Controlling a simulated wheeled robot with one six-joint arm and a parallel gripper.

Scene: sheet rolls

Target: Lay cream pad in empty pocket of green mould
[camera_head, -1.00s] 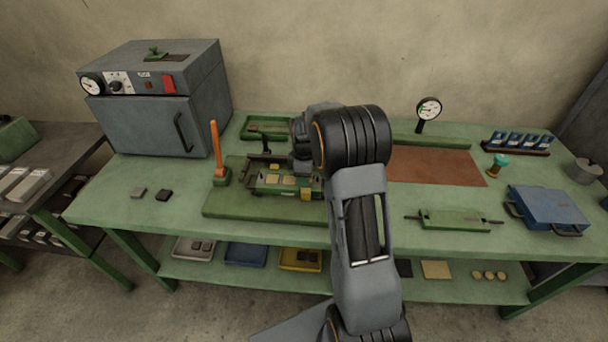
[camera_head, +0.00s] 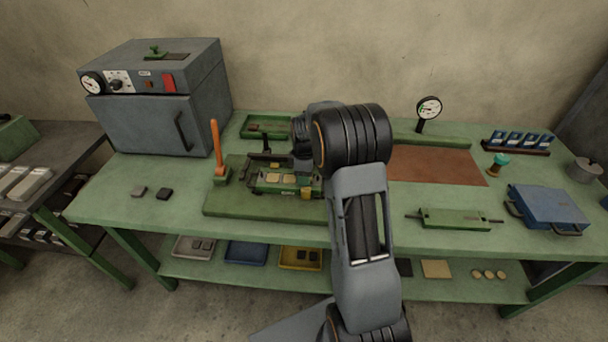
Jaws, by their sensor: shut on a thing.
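The green mould (camera_head: 262,190) lies on a green base plate in the middle of the bench. Two cream pads (camera_head: 272,178) (camera_head: 289,179) show side by side in its pockets. My gripper (camera_head: 304,178) points down over the right part of the mould, right of these pads. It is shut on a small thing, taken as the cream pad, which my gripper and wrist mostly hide. The empty pocket is not clearly visible. A small yellow patch (camera_head: 305,192) shows at the mould's front right; I cannot tell whether it belongs to the mould.
An orange-handled lever (camera_head: 215,146) stands at the base plate's left. A green tray (camera_head: 268,123) lies behind the mould. The grey oven (camera_head: 150,125) fills the bench's back left. A brown mat (camera_head: 435,165) is bare at right.

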